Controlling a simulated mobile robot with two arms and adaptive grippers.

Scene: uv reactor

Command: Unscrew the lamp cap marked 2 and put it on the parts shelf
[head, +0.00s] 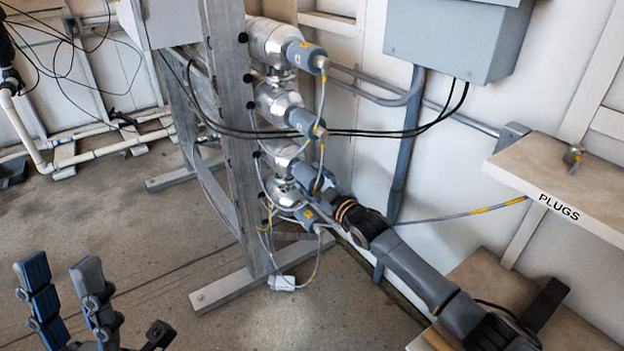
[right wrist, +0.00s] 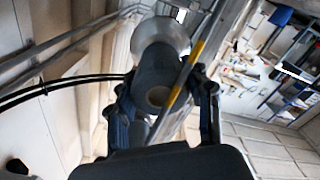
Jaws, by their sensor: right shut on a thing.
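Several grey lamp caps with orange labels sit on silver lamp housings up the rack; the top cap (head: 305,56) and second cap (head: 304,122) show clearly, the lowest (head: 310,216) partly. Their numbers are too small to read. My right gripper (head: 318,185) is at the third cap from the top, mostly hiding it. In the right wrist view its fingers are shut around a grey cap (right wrist: 158,75), in line with a silver housing (right wrist: 163,35). My left gripper (head: 68,290) is open and empty at bottom left. A lower wooden shelf (head: 480,275) stands at bottom right; no parts label is readable.
A shelf marked PLUGS (head: 535,165) holds a small plug (head: 573,155). Cables hang around the caps; a yellow-banded grey cable (right wrist: 185,80) crosses close beside the held cap. The rack post (head: 230,130) stands left of the caps. Open floor lies at left.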

